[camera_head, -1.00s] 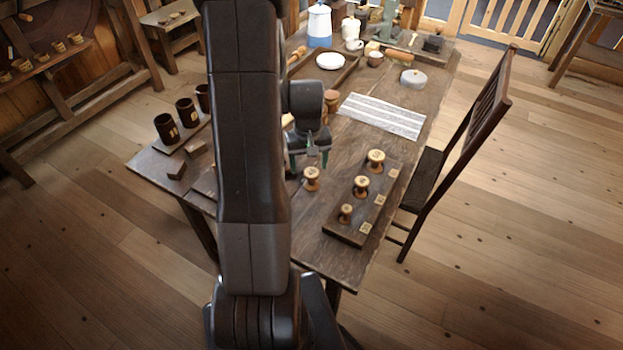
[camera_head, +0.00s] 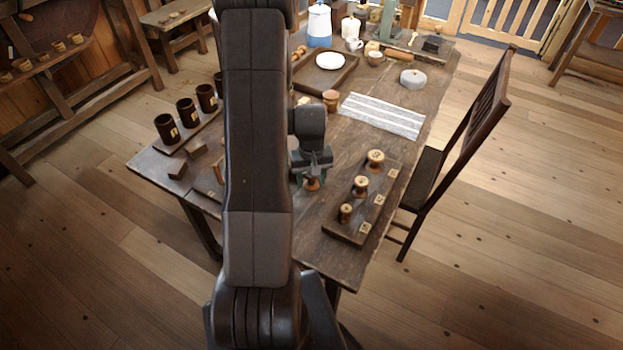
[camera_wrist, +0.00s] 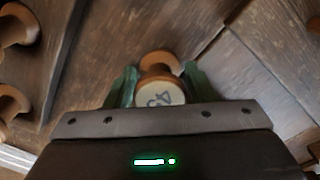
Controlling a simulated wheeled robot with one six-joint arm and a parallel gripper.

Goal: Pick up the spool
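A small turned wooden spool (camera_head: 312,186) stands on the dark table, mostly hidden under my gripper (camera_head: 311,180) in the head view. In the wrist view the spool (camera_wrist: 160,66) lies between the two green fingers of my gripper (camera_wrist: 160,78), its pale, marked end face toward the camera. The fingers are open, one on each side of the spool, with little room between. Whether either finger touches it is not clear.
A dark board (camera_head: 345,232) with three standing spools (camera_head: 361,184) lies to the right. A striped cloth (camera_head: 382,115), a tray (camera_head: 325,80) and a round grey lidded thing (camera_head: 413,78) are farther back. Dark cups (camera_head: 187,112) and small blocks (camera_head: 178,168) are at left. A chair (camera_head: 470,140) stands right.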

